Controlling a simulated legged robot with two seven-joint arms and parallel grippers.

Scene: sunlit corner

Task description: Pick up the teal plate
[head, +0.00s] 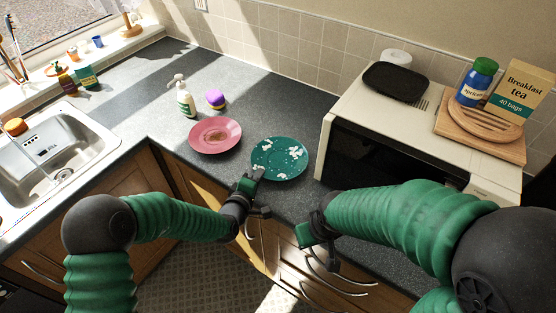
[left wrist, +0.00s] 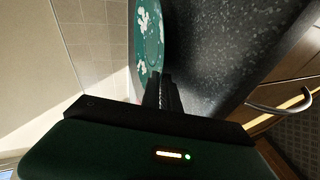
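The teal plate (head: 279,158) with white blotches lies on the dark worktop near its front edge, right of the pink plate. It also shows at the top of the left wrist view (left wrist: 149,35). My left gripper (head: 256,175) is at the plate's near left rim. In the left wrist view its fingers (left wrist: 162,80) are close together, with the rim at their tips; they look shut on it. The plate looks flat, with no clear gap under it. My right gripper (head: 306,236) hangs in front of the worktop edge, away from the plate; its fingers are unclear.
A pink plate (head: 215,135) lies left of the teal one. A microwave (head: 390,145) blocks the right. The sink (head: 50,160) is at left. Drawer handles (head: 340,286) project below the worktop.

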